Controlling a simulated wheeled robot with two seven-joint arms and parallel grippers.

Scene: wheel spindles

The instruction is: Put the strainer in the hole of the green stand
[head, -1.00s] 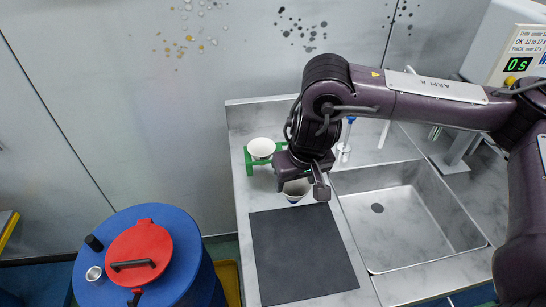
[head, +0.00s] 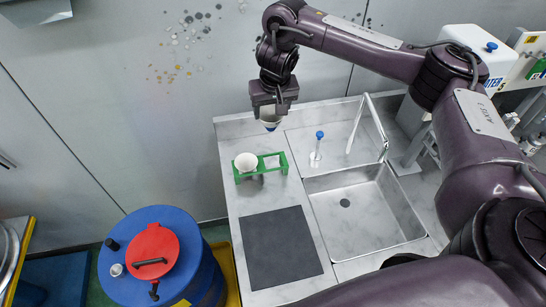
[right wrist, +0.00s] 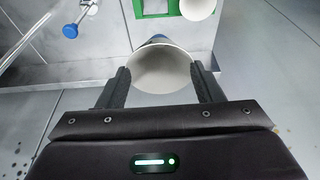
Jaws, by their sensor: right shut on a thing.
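The strainer, a white cup with a blue lower end (head: 270,117), is held by my right gripper (head: 270,105). In the right wrist view the strainer's white inside (right wrist: 160,70) shows between the two fingers, which are shut on its sides. It is up in the air, apart from the worktop. The green stand (head: 284,163) is on the worktop, below it in the head view. A white cup (head: 246,161) sits in the stand's left part; its right part looks empty. The stand also shows at the top of the right wrist view (right wrist: 138,9). My left gripper is out of view.
The tap (head: 371,110) and the sink (head: 365,212) are farther right. A dark mat (head: 278,246) lies bare in front. A blue drum (head: 180,225) with a red lid stands left of the worktop.

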